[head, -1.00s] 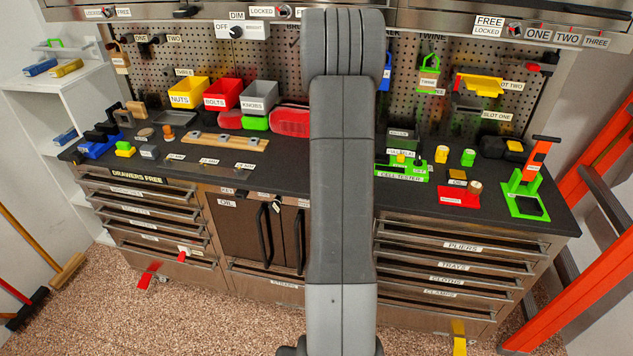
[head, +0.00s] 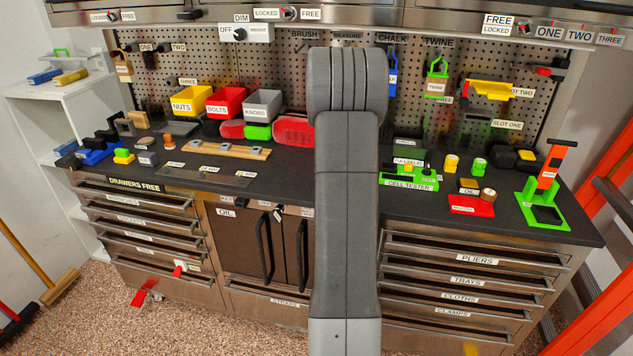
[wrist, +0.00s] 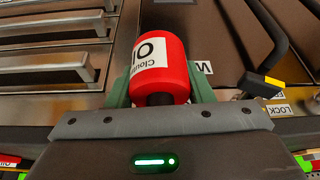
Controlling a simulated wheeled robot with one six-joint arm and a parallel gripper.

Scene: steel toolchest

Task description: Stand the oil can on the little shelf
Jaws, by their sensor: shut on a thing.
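The oil can (wrist: 160,75) is a red cylinder with a white label, partly readable as "OIL", upside down in the wrist view. My gripper (wrist: 160,92) is shut on it, with a greenish finger on each side. The can is in front of the steel chest front in that view. In the head view my grey arm stands upright in the middle, and the gripper and can are not visible there. I cannot tell which surface is the little shelf. A brown double-door cabinet (head: 237,250) labelled OIL is shut.
A white shelf unit (head: 75,110) stands at left. Brooms (head: 50,270) lean at left, orange rails (head: 600,230) at right.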

